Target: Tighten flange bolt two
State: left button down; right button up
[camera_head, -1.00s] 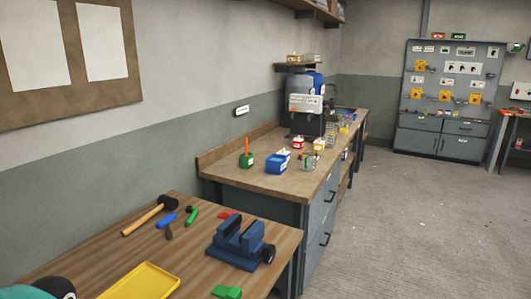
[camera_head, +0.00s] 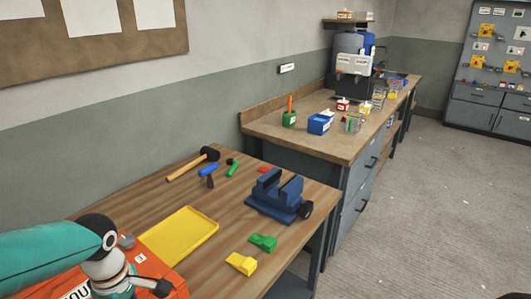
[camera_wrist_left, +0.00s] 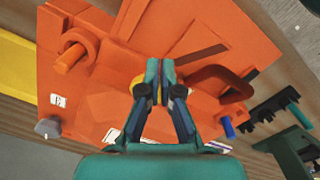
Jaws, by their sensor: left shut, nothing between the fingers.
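An orange mould (camera_head: 150,248) lies on the near wooden bench at lower left in the head view, partly covered by my teal left arm. The mould also fills much of the left wrist view (camera_wrist_left: 105,98). It carries an orange round peg (camera_wrist_left: 70,58), a grey knob (camera_wrist_left: 47,127) and a dark red curved handle (camera_wrist_left: 222,82). I cannot tell which part is flange bolt two. My left gripper (camera_wrist_left: 160,68) is shut and empty over the mould's middle. A small yellow piece (camera_wrist_left: 136,88) shows beside its fingers. My right gripper is out of view.
A yellow tray (camera_head: 176,258) lies beside the mould. A second bench (camera_head: 330,149) stands beyond. Open floor (camera_head: 445,215) is at right.

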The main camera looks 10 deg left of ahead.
pick_arm(q)
jog(key=shift+s+a, duration=0.1)
jog(key=shift+s, duration=0.05)
dwell(0.3)
jog(key=shift+s+d, duration=0.15)
jog(key=shift+d, duration=0.1)
jog(key=shift+d, duration=0.1)
notch_tip(320, 180, up, 6)
jog(key=p, duration=0.4)
dwell(0.3)
